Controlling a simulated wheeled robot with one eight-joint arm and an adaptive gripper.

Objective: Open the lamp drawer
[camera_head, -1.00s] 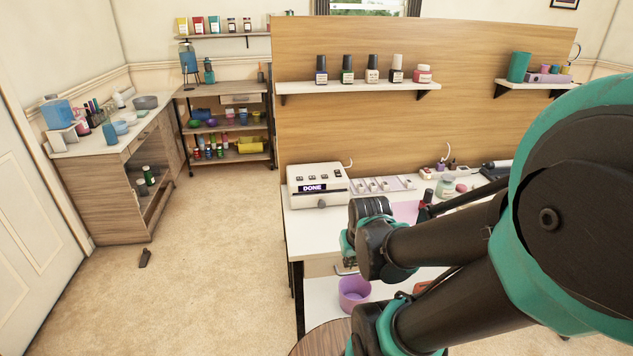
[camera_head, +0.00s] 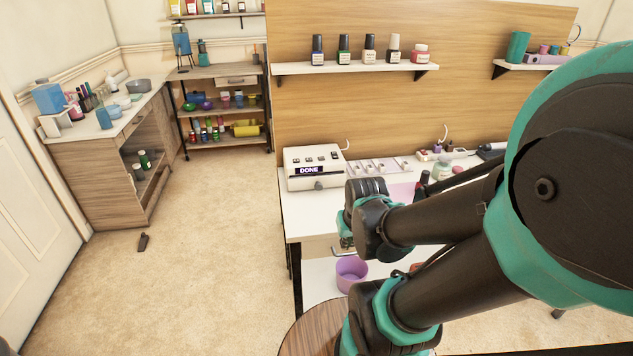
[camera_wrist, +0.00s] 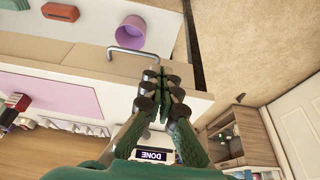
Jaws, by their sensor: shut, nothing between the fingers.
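The white lamp unit (camera_head: 332,172) sits on the left end of the desk, with a lit "DONE" display and a small knob low on its front. Its display shows upside down at the bottom of the wrist view (camera_wrist: 155,155). Below the desk top, a pale drawer front carries a metal bar handle (camera_wrist: 133,50); the handle also shows below my wrist in the head view (camera_head: 343,252). My gripper (camera_wrist: 163,76) is shut and empty, its fingertips close to the right end of that handle in the wrist view. I cannot tell whether they touch it. My arm hides the fingers in the head view.
A purple cup (camera_head: 351,272) stands on the lower shelf. A pink mat (camera_wrist: 68,92) and bottles lie on the desk (camera_head: 302,222). A wall shelf (camera_head: 352,68) holds several bottles. A round wooden top (camera_head: 308,330) is close in front.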

